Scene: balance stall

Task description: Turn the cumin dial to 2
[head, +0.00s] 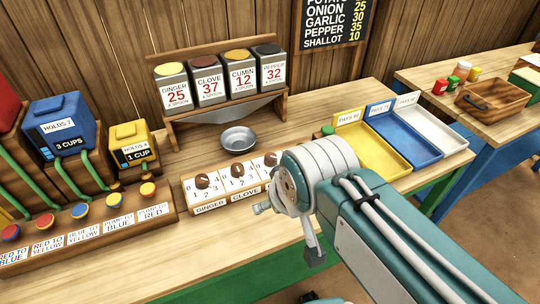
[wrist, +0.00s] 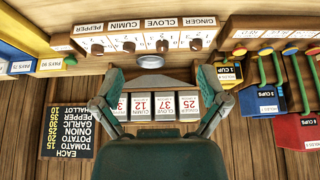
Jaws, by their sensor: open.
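The cumin dial (wrist: 129,46) is a brown knob on a white panel in the upside-down wrist view, between the pepper dial (wrist: 97,48) and the clove dial (wrist: 162,45). Its setting is too small to read there. In the head view the gripper is mostly hidden behind my arm.
The ginger dial (head: 202,181) stands left of the clove dial (head: 237,170). A metal bowl (head: 238,138) sits behind the dial panel, below the spice rack (head: 215,112). Yellow (head: 372,150), blue and white trays lie to the right. Colored push buttons (head: 83,207) are at left.

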